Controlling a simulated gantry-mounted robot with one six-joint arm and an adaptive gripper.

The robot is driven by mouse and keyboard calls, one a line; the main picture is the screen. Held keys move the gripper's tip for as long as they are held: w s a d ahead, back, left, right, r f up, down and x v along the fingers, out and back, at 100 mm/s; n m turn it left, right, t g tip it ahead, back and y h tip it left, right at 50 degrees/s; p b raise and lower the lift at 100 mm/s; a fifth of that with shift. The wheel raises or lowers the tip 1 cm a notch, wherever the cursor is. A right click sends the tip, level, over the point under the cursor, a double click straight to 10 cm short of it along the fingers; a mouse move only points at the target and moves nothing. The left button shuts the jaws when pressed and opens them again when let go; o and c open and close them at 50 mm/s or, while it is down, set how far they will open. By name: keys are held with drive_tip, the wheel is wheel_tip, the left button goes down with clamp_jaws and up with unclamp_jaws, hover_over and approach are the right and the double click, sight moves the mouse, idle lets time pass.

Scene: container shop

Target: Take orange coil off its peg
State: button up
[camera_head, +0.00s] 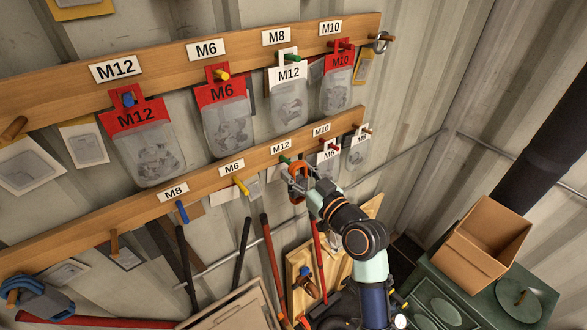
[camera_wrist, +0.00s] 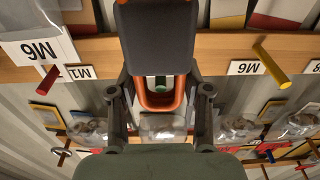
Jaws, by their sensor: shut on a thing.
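The orange coil (camera_head: 297,172) is at the green peg (camera_head: 284,159) under the M12 label on the lower wooden rail. In the wrist view the orange coil (camera_wrist: 160,106) shows as a loop, with the green peg (camera_wrist: 160,82) inside its opening. I cannot tell how far along the peg the coil sits. My gripper (camera_head: 303,176) is shut on the coil, in front of the lower rail.
The lower rail (camera_head: 215,186) also carries a yellow peg (camera_head: 241,185), a blue peg (camera_head: 182,211) and small M6 and M8 bags to the right. The upper rail (camera_head: 150,65) holds several labelled bags. An open cardboard box (camera_head: 482,243) stands on the green cabinet (camera_head: 455,285) at right.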

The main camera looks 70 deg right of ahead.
drive_tip(key=shift+s+a+r, duration=0.1)
drive_tip(key=shift+s+a, duration=0.2)
drive_tip(key=shift+s, duration=0.2)
drive_tip(key=v, duration=0.5)
idle(0.4)
